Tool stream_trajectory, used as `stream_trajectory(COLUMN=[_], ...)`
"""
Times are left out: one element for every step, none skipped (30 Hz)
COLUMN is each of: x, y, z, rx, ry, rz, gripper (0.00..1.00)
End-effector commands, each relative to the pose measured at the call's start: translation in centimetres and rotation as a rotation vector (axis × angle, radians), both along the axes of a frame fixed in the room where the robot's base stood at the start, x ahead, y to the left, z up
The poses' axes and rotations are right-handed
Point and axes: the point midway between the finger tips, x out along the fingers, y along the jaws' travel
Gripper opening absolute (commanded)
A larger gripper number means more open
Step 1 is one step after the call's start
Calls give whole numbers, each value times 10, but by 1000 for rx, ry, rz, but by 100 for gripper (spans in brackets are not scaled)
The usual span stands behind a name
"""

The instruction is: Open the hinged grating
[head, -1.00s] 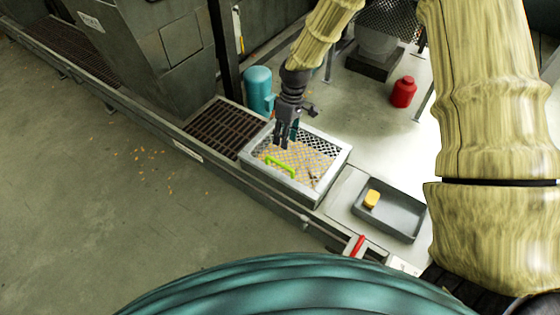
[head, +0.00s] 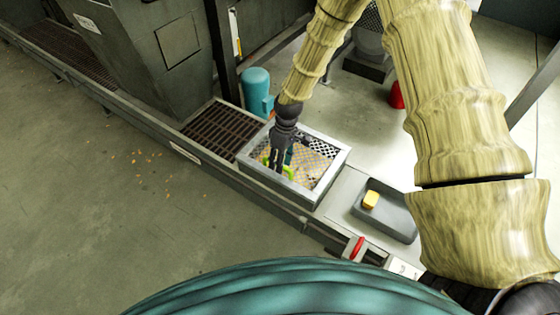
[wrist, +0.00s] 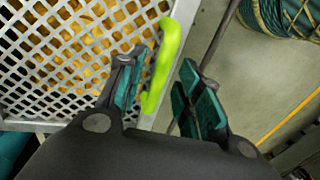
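The hinged grating (head: 318,162) is a pale perforated panel lying flat in a light metal frame (head: 335,172), with yellow-orange material showing through its holes. It fills the left of the wrist view (wrist: 60,60). Its bright green handle (head: 288,173) is partly hidden behind my gripper (head: 277,166) in the head view. In the wrist view the handle (wrist: 160,68) stands between the two fingers of my open gripper (wrist: 164,60), close to the left finger. I cannot tell whether that finger touches it.
A dark slotted grate (head: 222,128) lies left of the frame, with a teal cylinder (head: 256,88) behind. A grey tray (head: 392,222) holding a yellow block (head: 371,199) sits to the right, near a red handle (head: 357,247). Floor at left is open, with scattered bits.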

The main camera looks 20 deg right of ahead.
Motion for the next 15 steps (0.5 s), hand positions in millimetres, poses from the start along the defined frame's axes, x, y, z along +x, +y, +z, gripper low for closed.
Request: stream_trajectory(x=[0,0,0,0,0,0,0,0,0,0,0,0,0,0,0], y=[0,0,0,0,0,0,0,0,0,0,0,0,0,0,0], z=[0,0,0,0,0,0,0,0,0,0,0,0,0,0,0], rx=[0,0,0,0,0,0,0,0,0,0,0,0,0,0,0], ry=[0,0,0,0,0,0,0,0,0,0,0,0,0,0,0], rz=[0,0,0,0,0,0,0,0,0,0,0,0,0,0,0], gripper=[35,35,35,35,35,34,28,23,15,10,4,0,0,0,0])
